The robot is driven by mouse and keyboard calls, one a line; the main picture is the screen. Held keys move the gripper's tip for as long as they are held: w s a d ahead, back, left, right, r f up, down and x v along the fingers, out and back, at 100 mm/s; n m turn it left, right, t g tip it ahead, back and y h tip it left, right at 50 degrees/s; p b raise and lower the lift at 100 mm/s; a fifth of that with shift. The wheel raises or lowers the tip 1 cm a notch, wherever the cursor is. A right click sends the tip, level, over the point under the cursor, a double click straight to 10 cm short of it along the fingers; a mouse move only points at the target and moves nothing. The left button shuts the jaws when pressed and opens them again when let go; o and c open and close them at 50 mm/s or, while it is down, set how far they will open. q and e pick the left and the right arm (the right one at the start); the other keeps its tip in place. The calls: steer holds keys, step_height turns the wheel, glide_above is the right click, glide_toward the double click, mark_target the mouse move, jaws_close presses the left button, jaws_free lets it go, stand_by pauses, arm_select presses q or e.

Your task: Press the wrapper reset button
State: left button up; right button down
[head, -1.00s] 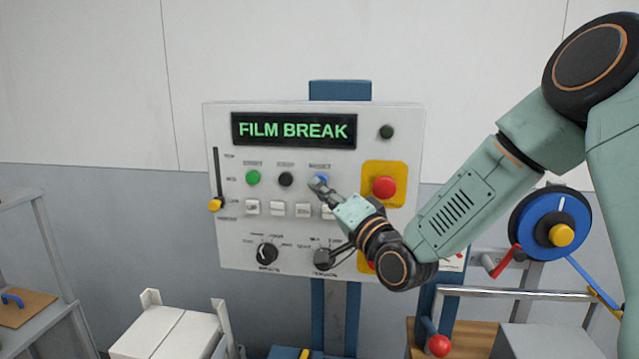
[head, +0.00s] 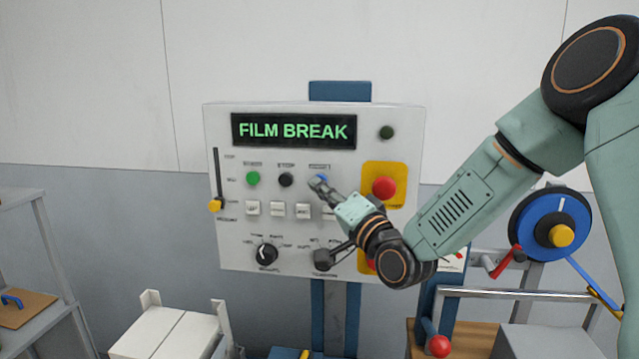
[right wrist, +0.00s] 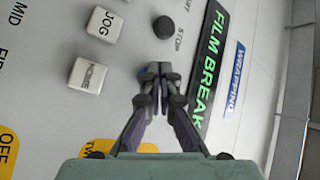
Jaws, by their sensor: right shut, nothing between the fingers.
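The blue reset button (head: 321,178) sits in the upper button row of the white control panel (head: 226,130), right of a black stop button (head: 286,180) and a green button (head: 253,178). My right gripper (head: 317,184) is shut and empty, its fingertips at the blue button and covering part of it. In the right wrist view the closed fingertips (right wrist: 160,72) lie over the button, with only a little blue showing. I cannot tell whether they touch it or whether it is pressed in. The display (head: 294,131) reads FILM BREAK in green. My left gripper is out of view.
A red emergency-type button (head: 384,187) on a yellow plate is close to the right of my gripper. White keys (head: 278,208) and black knobs (head: 265,254) lie below. A blue reel (head: 550,222) stands at right. The space left of the panel is open.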

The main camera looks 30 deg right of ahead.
steer(key=shift+w+d, duration=0.15)
stand_by(0.6)
steer(key=shift+s+a, duration=0.55)
steer(key=shift+s, duration=0.2)
steer(key=shift+s+a, duration=0.8)
steer(key=shift+s, duration=0.2)
steer(key=shift+s+a, duration=0.75)
steer(key=shift+s, duration=0.25)
